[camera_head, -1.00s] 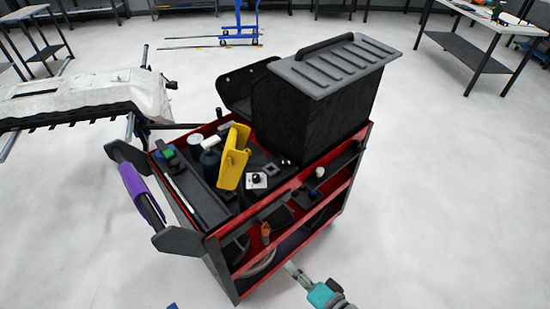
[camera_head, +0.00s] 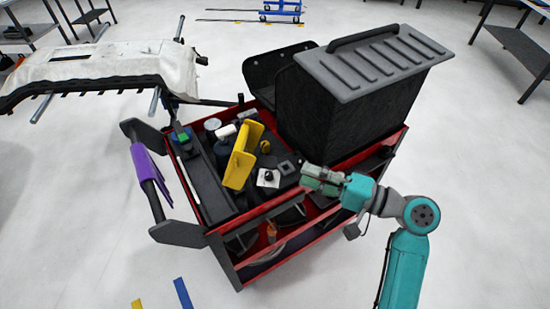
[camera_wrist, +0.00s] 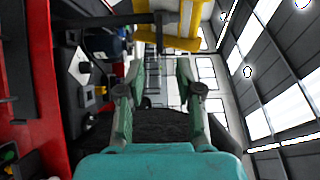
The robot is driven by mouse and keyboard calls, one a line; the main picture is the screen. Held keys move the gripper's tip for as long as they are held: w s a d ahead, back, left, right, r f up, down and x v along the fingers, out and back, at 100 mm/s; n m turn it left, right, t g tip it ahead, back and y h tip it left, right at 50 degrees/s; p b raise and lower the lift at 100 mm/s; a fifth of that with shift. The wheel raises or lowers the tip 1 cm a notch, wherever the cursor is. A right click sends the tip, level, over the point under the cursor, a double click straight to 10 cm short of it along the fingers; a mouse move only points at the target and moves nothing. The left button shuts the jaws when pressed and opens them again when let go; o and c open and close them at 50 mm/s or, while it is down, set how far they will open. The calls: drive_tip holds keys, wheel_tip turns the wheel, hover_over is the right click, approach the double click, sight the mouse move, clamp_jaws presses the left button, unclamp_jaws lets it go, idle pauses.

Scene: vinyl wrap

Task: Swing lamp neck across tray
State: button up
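A yellow angular piece (camera_head: 243,155) stands up from the cart's top tray; I cannot tell for sure whether it is the lamp. It also shows at the top of the wrist view (camera_wrist: 182,42), with a dark bar beside it. The black tray with its red rim (camera_head: 330,160) is the top of a tool cart. My gripper (camera_head: 314,178) is over the cart's right side, right of the yellow piece and apart from it. In the wrist view its fingers (camera_wrist: 160,78) are spread, with nothing visible between them.
A large black box with a ribbed grey lid (camera_head: 375,65) fills the tray's back right, close to my gripper. A small white block (camera_head: 268,178) and several small items lie in the tray. A purple-gripped handle (camera_head: 148,165) is at the left.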

sight(270, 161)
drive_tip(key=x, duration=1)
drive_tip(key=shift+w, duration=0.1)
clamp_jaws()
